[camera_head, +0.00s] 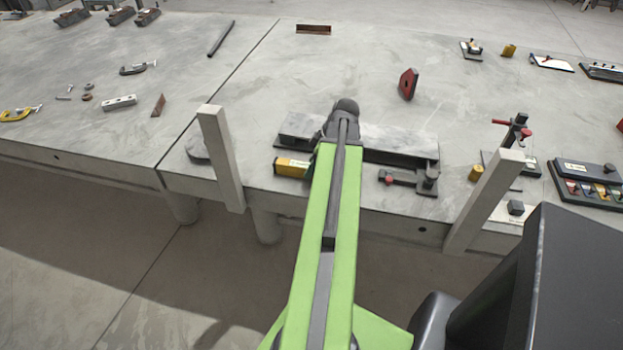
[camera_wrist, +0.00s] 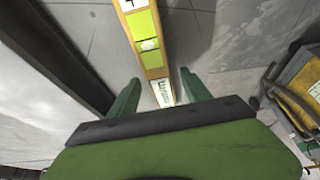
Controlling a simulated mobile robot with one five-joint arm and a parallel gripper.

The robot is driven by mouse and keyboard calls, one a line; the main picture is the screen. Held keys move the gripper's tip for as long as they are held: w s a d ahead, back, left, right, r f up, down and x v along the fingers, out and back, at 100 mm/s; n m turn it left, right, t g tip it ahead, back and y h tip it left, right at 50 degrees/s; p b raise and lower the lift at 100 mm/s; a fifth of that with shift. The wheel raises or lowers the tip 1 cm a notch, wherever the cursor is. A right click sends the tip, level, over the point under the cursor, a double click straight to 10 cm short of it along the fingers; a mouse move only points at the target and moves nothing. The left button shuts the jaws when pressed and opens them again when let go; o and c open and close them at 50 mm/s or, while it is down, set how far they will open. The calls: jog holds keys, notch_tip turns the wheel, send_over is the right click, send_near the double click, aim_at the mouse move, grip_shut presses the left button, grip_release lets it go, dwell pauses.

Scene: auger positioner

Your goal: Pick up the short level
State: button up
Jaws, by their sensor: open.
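The short level (camera_wrist: 147,45) is a yellow bar with a lime-green vial window and white labels. In the wrist view it runs from the top edge down between the fingers of my gripper (camera_wrist: 160,90). The fingers are open, one on each side of it, with a visible gap on the left; I cannot tell how far they reach down along it. In the head view a yellow block (camera_head: 292,168), seemingly the level's end, shows at the table's front edge, left of my green arm. My arm hides the rest of it and my gripper there.
A dark bar (camera_wrist: 62,52) runs along the left of the wrist view. A yellow-and-black object (camera_wrist: 300,80) lies at right. Two upright posts (camera_head: 220,158) (camera_head: 484,200) stand at the table's front edge. A clamp-like tool (camera_head: 405,181) lies right of my arm.

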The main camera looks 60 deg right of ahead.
aim_at(305, 165)
jog(key=shift+w+f, duration=0.2)
jog(key=shift+f, duration=0.5)
jog(key=shift+a+r, duration=0.1)
jog(key=shift+r, duration=0.1)
grip_shut()
jog(key=shift+r+p, duration=0.5)
jog(key=shift+p, duration=0.05)
notch_tip(305, 165, up, 4)
jog(key=p, duration=0.4)
jog(key=s+d+r+p, duration=0.1)
jog(key=s+r+p, duration=0.2)
jog(key=s, duration=0.2)
jog(key=s+d+r+p, duration=0.2)
jog(key=s+r+p, duration=0.1)
jog(key=s, duration=0.3)
jog(key=shift+s+d, duration=0.15)
jog(key=shift+d, duration=0.1)
